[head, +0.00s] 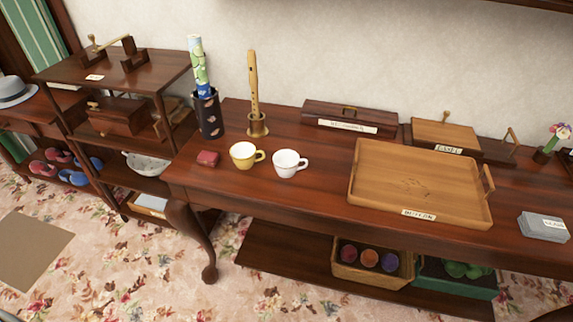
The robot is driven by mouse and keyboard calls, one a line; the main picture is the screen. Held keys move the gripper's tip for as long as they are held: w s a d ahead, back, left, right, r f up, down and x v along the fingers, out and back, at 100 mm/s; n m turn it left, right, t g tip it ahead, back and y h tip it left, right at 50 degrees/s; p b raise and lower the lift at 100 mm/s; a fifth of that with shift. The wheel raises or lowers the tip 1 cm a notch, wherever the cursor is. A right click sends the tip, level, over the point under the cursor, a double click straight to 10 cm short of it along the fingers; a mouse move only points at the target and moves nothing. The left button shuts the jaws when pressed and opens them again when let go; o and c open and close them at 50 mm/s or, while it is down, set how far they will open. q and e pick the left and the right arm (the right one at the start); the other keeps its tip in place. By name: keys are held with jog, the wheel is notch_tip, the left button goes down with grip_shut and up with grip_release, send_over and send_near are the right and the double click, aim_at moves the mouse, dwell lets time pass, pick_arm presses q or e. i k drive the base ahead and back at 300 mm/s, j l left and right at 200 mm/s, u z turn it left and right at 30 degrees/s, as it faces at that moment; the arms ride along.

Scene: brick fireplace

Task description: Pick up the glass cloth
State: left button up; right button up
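A grey, flat, folded-looking stack (543,228) with a white label lies near the right end of the long wooden table (325,160). It looks like folded cloth, and its label is too small to read surely. It lies right of a wooden tray (420,188), apart from it. Neither of my grippers is in view.
A long dark box (350,117) is at the back. A flower (560,133) stands behind the stack. Baskets (372,262) sit on the lower shelf.

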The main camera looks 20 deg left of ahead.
aim_at(547, 228)
jog(key=z, duration=1.3)
